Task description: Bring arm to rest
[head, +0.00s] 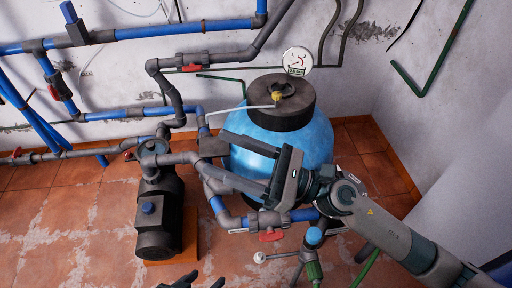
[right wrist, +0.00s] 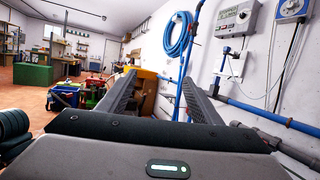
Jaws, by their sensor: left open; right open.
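My right gripper (head: 212,153) reaches in from the right in the head view, in front of the blue tank (head: 318,138). Its two dark fingers are spread and point left, with nothing between them. In the right wrist view the same open fingers (right wrist: 157,82) frame a gap with only distant room things behind it. My left gripper (head: 199,281) shows only as dark fingertips at the bottom edge of the head view. They are apart and I see nothing held; the rest of it is out of the picture. I see no clear paint tin.
Grey and blue pipes with red valves (head: 270,235) and a dark pump (head: 160,215) stand left of and before the tank. A green tap stand (head: 313,262) is below my right arm. A blue hose coil (right wrist: 178,35) hangs on the wall. Tiled floor (head: 60,240) is open at left.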

